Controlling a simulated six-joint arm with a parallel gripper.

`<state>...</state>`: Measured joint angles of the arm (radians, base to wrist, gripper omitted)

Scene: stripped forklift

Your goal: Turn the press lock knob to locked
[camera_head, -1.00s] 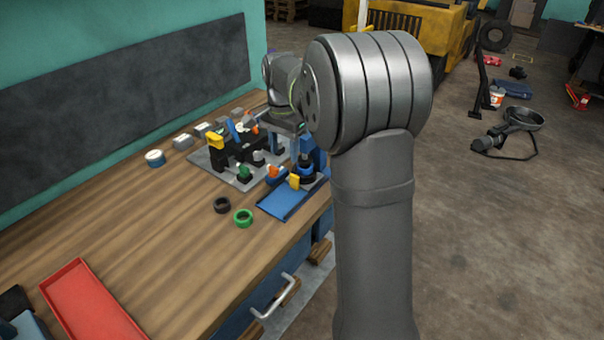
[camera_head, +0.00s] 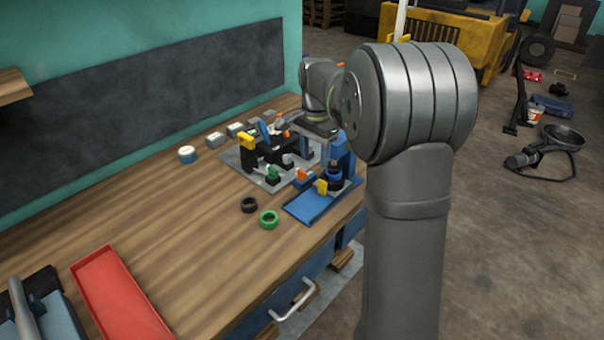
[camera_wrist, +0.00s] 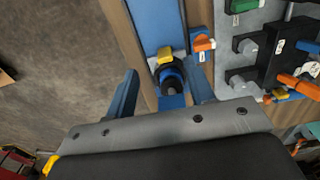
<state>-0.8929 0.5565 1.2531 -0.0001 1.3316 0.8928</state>
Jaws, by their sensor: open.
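A small press (camera_wrist: 171,78) with a round black and blue body and a yellow part stands in the wrist view. I cannot read the label or tell for sure which part is the lock knob. My gripper (camera_wrist: 165,73) is open and empty, its blue fingers apart on either side of the press in the picture. Contact is not visible.
A grey plate (camera_head: 233,155) carries a black fixture (camera_head: 262,152) with several coloured parts. A black ring (camera_head: 249,205) and a green ring (camera_head: 268,219) lie on the wooden bench (camera_head: 170,220). A red tray (camera_head: 118,295) is nearer. The bench between is mostly clear.

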